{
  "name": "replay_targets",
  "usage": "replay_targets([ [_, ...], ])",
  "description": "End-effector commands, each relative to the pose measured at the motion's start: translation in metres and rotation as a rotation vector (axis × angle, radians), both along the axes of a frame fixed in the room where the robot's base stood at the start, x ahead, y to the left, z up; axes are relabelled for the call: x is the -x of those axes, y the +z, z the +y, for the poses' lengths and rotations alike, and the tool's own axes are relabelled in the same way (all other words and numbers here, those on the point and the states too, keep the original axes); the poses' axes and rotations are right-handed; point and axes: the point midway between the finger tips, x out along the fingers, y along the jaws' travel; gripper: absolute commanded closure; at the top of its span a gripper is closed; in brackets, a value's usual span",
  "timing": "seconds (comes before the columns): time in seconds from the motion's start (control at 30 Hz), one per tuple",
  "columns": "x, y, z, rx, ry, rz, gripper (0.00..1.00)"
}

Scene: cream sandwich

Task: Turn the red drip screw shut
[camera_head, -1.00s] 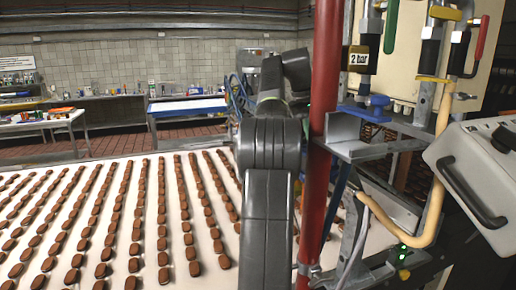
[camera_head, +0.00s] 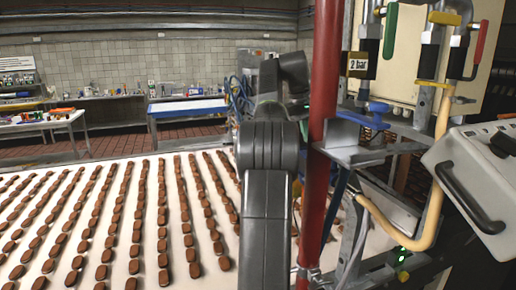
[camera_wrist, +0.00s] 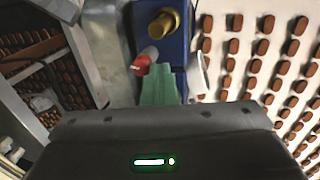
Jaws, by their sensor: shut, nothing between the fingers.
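The red drip screw (camera_wrist: 140,65) shows in the wrist view as a small red head on a pale stub, at the left side of a blue block (camera_wrist: 172,46). A brass knob (camera_wrist: 163,22) sits on that block above it. My gripper (camera_wrist: 157,72) reaches up from the bottom of the wrist view, with green tapered fingers shut and empty. The fingertips lie just below and to the right of the red head in the picture; I cannot tell if they touch. In the head view, the screw and my fingers cannot be made out.
A red upright pipe (camera_head: 322,80) stands right beside my arm. Right of it are a metal bracket (camera_head: 350,152), a blue lever (camera_head: 362,118), a yellow hose (camera_head: 440,130) and a grey control box (camera_head: 478,175). A white belt (camera_head: 118,215) with rows of brown bars lies left.

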Motion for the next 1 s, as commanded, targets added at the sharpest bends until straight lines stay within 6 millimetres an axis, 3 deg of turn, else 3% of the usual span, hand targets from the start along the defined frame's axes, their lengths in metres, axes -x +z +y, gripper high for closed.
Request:
replay_targets([
  [1.0, -0.0051, 0.0, 0.0084, 0.0, 0.0, -0.001, 1.0],
])
